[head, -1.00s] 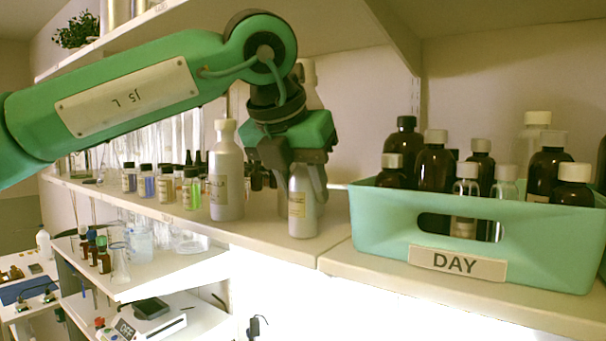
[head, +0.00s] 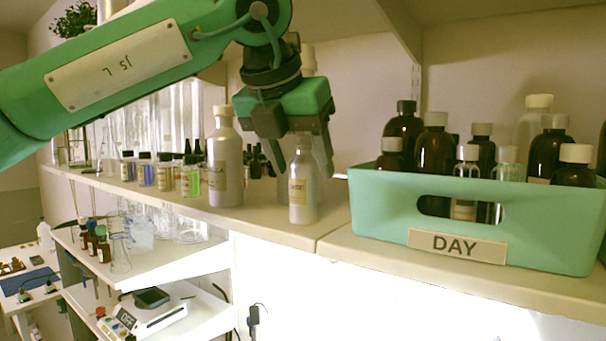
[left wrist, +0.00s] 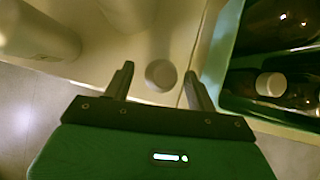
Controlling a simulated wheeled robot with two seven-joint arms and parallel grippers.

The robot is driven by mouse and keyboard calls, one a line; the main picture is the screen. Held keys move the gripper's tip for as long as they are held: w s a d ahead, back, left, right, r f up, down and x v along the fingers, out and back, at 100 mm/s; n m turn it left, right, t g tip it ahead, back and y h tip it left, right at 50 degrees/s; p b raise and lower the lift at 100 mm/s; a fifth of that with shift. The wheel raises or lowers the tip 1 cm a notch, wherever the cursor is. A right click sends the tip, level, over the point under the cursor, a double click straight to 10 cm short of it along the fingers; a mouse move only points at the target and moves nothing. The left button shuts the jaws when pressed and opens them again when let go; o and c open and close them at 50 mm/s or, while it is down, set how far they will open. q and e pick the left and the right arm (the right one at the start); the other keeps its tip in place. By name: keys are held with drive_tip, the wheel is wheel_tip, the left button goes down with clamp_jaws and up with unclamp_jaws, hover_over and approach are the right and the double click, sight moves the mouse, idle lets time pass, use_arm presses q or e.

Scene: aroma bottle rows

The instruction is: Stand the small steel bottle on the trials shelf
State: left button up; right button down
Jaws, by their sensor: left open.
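The small steel bottle (head: 303,200), pale grey with a label, stands upright near the front edge of the upper shelf (head: 262,228). My left gripper (head: 303,165) is over it, pointing down, open, with its fingers on either side of the bottle's upper part. The left wrist view shows the bottle's round top (left wrist: 160,74) between the two fingertips, with a gap to each. The gripper partly hides the bottle's neck. No sign shows which shelf is the trials shelf. My right gripper is not in view.
A larger steel bottle (head: 225,165) stands to the left, and small vials (head: 165,173) are further left. A green crate (head: 390,215) marked DAY, full of brown and clear bottles, stands close on the right. Lower shelves (head: 150,268) hold glassware and a scale.

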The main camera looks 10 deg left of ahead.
use_arm(q)
drive_tip(key=b+v, duration=0.2)
drive_tip(key=v, duration=0.8)
drive_tip(key=shift+b, duration=0.4)
drive_tip(key=shift+d, duration=0.1)
